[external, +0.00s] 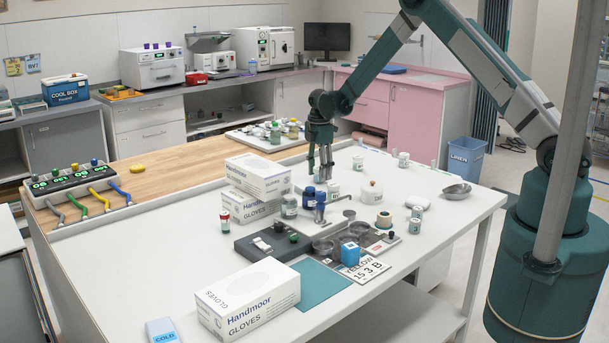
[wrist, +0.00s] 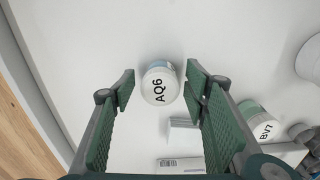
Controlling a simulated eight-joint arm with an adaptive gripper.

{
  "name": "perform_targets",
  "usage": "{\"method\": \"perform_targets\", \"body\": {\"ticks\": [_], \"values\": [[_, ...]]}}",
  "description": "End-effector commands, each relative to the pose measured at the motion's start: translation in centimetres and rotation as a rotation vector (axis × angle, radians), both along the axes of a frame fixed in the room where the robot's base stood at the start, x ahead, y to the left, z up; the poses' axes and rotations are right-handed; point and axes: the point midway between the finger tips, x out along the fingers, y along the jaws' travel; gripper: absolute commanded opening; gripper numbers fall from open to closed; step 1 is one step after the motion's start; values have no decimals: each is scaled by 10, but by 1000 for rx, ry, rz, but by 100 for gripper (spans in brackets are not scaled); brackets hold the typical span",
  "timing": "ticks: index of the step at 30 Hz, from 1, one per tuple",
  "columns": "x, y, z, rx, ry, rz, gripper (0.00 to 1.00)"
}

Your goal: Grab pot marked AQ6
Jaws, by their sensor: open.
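The pot marked AQ6 (wrist: 160,88) is in the wrist view, a small white pot with a pale blue part at its far side and black lettering facing me. It sits on the white surface between the tips of my gripper (wrist: 161,86). The gripper is open, with a green padded finger on either side of the pot and gaps showing, the left one wider. In the external view my gripper (external: 321,174) points down over the white table among several small pots; which of them is AQ6 I cannot tell there.
A pot marked BV7 (wrist: 263,127) stands right of my right finger. Glove boxes (external: 258,175) stand left of the gripper in the external view. A white pot (external: 371,192) and a metal bowl (external: 456,190) are to its right.

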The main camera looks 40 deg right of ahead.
Motion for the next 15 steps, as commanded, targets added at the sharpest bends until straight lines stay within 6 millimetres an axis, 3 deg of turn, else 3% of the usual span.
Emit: {"method": "perform_targets", "body": {"ticks": [13, 15], "values": [[0, 0, 0, 0, 0, 0, 45], [0, 0, 0, 0, 0, 0, 39]]}}
